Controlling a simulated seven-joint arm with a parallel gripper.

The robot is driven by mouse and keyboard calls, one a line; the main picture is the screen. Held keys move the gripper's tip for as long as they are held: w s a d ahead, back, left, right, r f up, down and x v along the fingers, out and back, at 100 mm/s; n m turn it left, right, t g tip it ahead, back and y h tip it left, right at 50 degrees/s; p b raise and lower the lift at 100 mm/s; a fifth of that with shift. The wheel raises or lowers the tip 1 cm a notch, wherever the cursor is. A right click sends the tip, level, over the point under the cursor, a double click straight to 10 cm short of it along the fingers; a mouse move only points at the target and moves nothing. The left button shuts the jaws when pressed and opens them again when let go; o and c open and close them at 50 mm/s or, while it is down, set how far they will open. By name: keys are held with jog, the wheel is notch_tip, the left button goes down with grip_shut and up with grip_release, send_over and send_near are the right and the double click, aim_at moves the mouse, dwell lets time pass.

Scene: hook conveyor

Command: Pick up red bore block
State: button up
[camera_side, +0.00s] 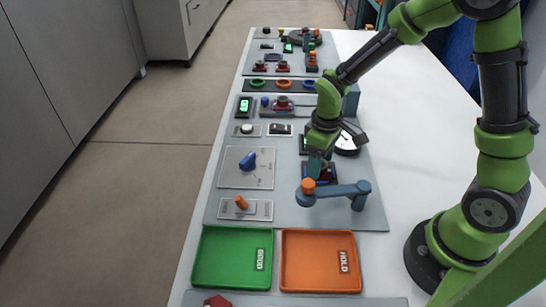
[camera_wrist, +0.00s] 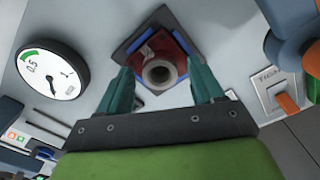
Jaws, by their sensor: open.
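The red bore block (camera_wrist: 178,50), with a round metal bore facing the camera, sits on a dark blue square holder (camera_wrist: 137,44) in the wrist view. In the side view the red block (camera_side: 326,175) is mostly hidden behind my gripper and a blue-grey swing arm. My gripper (camera_wrist: 160,76) is open. Its two teal fingers stand on either side of the block's near part in the wrist view, with nothing visibly gripped. In the side view my gripper (camera_side: 318,166) points down, right over the holder.
The blue-grey swing arm (camera_side: 338,191) with an orange knob (camera_side: 308,185) stands close in front of the holder. A round dial (camera_side: 348,140) is just behind. A green GOOD tray (camera_side: 207,262) and an orange HOLD tray (camera_side: 318,263) lie nearer.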

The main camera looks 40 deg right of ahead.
jog(key=shift+f, duration=0.1)
jog(key=shift+c, duration=0.5)
grip_shut()
